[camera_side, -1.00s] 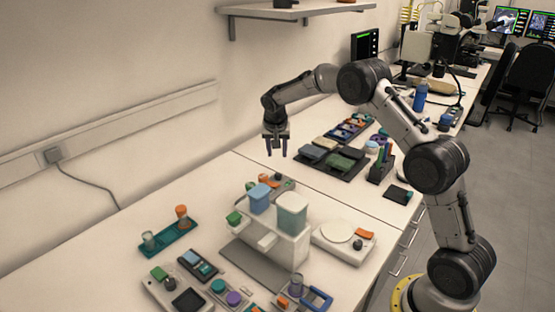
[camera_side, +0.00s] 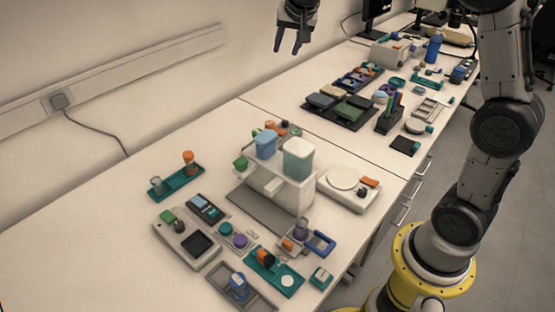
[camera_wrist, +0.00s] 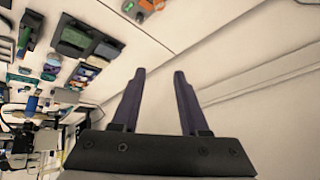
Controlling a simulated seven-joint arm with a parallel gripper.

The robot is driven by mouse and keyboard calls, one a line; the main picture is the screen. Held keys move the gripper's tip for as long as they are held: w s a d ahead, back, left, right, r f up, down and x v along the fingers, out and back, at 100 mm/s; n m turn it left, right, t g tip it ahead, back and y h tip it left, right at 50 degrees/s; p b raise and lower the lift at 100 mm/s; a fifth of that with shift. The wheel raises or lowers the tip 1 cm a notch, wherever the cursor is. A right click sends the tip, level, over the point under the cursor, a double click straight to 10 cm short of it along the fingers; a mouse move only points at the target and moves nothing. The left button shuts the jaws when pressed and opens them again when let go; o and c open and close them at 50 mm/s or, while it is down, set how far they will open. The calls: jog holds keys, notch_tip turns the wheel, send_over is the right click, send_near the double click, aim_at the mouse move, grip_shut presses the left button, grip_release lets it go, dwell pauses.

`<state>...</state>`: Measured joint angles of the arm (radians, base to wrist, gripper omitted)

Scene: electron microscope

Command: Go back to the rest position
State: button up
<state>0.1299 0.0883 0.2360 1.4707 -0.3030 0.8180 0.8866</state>
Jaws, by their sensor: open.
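My gripper (camera_side: 289,48) is at the top of the side view, raised well above the back part of the bench. Its two dark purple fingers are apart, with nothing between them. In the wrist view my gripper (camera_wrist: 157,80) also shows its fingers spread and empty, with pale bench and wall surface beyond them. The fingers touch nothing. Part of my arm is cut off by the top edge of the side view.
A white stand (camera_side: 290,190) with a blue and a green-lidded container is mid-bench. A dark tray (camera_side: 340,113) and blue bottle (camera_side: 433,48) lie farther back. Small devices and a teal rack (camera_side: 178,184) fill the front. The air around my gripper is clear.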

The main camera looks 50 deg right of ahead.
jog(key=s+a+r+n+y, duration=0.1)
jog(key=s+a+r, duration=0.15)
jog(key=s, duration=0.45)
jog(key=s+a+r+n+t, duration=0.1)
jog(key=s+a+n, duration=0.15)
jog(key=s, duration=0.35)
jog(key=s+a+r+n+y, duration=0.1)
jog(key=s+a, duration=0.2)
jog(key=s, duration=0.4)
jog(key=s+a+f+n+g+y, duration=0.1)
jog(key=s+a+f+n, duration=0.2)
jog(key=s+f, duration=0.7)
jog(key=s+n, duration=0.2)
jog(key=s, duration=0.1)
jog(key=shift+a+f+y, duration=0.15)
jog(key=shift+f+y, duration=0.05)
jog(key=shift+y, duration=0.1)
